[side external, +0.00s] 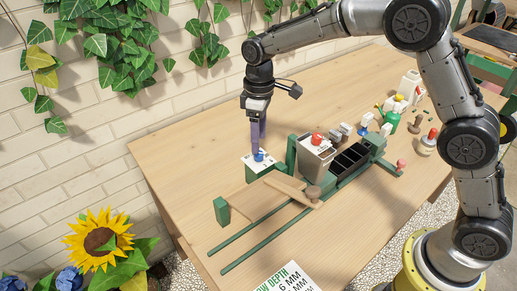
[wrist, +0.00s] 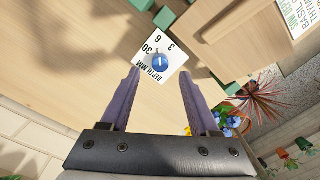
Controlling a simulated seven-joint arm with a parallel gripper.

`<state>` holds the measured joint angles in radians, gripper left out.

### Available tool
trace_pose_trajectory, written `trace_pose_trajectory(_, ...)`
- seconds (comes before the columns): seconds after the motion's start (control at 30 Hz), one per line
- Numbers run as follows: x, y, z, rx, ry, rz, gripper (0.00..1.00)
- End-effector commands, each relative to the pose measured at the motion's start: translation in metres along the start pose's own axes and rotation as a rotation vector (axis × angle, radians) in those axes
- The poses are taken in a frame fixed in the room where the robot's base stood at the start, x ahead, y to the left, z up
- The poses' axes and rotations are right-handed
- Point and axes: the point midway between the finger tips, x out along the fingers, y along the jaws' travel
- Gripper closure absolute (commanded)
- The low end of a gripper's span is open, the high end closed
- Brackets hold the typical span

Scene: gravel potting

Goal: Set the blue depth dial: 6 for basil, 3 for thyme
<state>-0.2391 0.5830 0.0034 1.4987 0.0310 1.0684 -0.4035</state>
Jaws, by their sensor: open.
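The blue depth dial (wrist: 160,63) sits on a white plate (wrist: 148,76) marked "DEPTH MM" with 30, 6 and 3 around it. A pale mark shows on the dial, but I cannot tell surely which number it points to. In the side view the dial (side external: 259,156) is at the far left end of the green fixture. My gripper (side external: 257,150) points down over it. In the wrist view my gripper (wrist: 157,72) is open, with its purple fingers apart on either side of the dial. I cannot tell whether either finger touches it.
A white depth card (side external: 288,281) lies at the table's front edge; its lower part is cut off. Beside the dial stand green posts (side external: 221,211), a grey hopper (side external: 314,160) and a black tray (side external: 350,158). Bottles (side external: 410,85) stand behind. The table's left side is clear.

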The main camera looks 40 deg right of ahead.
Motion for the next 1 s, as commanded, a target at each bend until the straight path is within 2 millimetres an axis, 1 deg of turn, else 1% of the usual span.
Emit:
trace_pose_trajectory(0.03,0.010,0.000,0.001,0.000,-0.004,-0.002,0.38)
trace_pose_trajectory(0.1,0.021,-0.001,0.001,0.000,-0.003,-0.002,0.38)
trace_pose_trajectory(0.3,0.041,0.000,0.000,0.000,-0.001,-0.001,0.38)
trace_pose_trajectory(0.43,0.046,0.000,0.000,0.000,0.000,0.000,0.38)
trace_pose_trajectory(0.67,0.046,0.000,0.000,0.000,0.000,0.000,0.38)
trace_pose_trajectory(0.7,0.046,0.000,0.000,0.000,0.000,0.000,0.42)
trace_pose_trajectory(0.77,0.046,0.000,0.000,0.000,0.000,0.000,0.52)
trace_pose_trajectory(0.8,0.046,0.000,0.000,0.000,0.000,0.000,0.60)
trace_pose_trajectory(0.97,0.045,0.000,0.000,0.000,0.001,0.000,0.88)
trace_pose_trajectory(1.0,0.045,0.000,0.000,0.000,0.001,0.000,0.96)
